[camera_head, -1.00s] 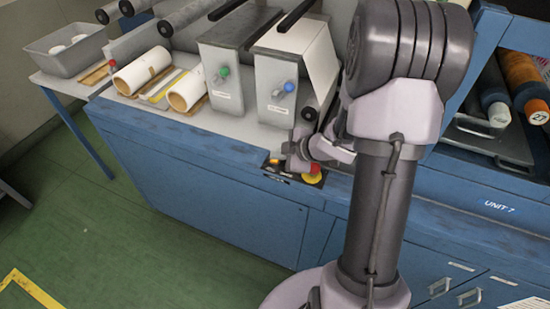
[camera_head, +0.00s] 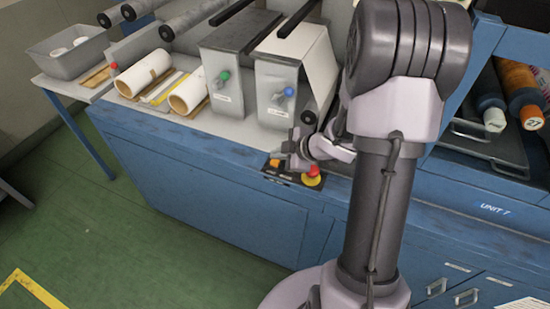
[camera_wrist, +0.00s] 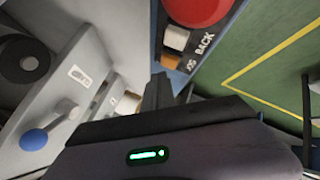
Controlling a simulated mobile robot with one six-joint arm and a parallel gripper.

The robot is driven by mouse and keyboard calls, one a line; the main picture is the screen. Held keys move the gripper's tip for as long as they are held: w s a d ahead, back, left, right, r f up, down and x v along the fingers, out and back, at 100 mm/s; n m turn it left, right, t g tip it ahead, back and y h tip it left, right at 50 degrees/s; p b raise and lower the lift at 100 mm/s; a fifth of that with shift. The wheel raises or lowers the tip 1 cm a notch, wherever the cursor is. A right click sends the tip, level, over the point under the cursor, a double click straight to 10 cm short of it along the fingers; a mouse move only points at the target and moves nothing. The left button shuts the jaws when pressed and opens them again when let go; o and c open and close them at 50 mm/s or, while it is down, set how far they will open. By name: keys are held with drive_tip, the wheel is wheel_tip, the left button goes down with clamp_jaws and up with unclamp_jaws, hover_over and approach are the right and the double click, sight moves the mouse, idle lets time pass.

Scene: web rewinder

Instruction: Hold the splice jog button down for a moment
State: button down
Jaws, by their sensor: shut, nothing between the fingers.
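A small dark control panel (camera_head: 270,172) sits on the front ledge of the blue machine. An orange button (camera_head: 275,163) shows at its left end, and in the wrist view it appears low on the panel (camera_wrist: 170,62), beside small lettering that seems to read JOG. A pale button (camera_wrist: 176,38) is next to it, beside the word BACK. My gripper (camera_head: 291,163) is over the panel, right of the orange button. In the wrist view its shut, empty fingers (camera_wrist: 158,88) point toward the orange button. I cannot tell whether they touch it.
A red mushroom button (camera_head: 312,171) on a yellow ring stands close at the panel's right end. Grey housings with a green knob (camera_head: 224,75) and a blue knob (camera_head: 289,91) rise behind the panel. Open green floor (camera_head: 90,240) lies in front.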

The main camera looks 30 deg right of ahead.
sight(278, 163)
drive_tip(key=shift+r, duration=0.1)
wheel_tip(278, 163, up, 5)
drive_tip(key=p, duration=0.5)
drive_tip(key=shift+r, duration=0.1)
idle(0.3)
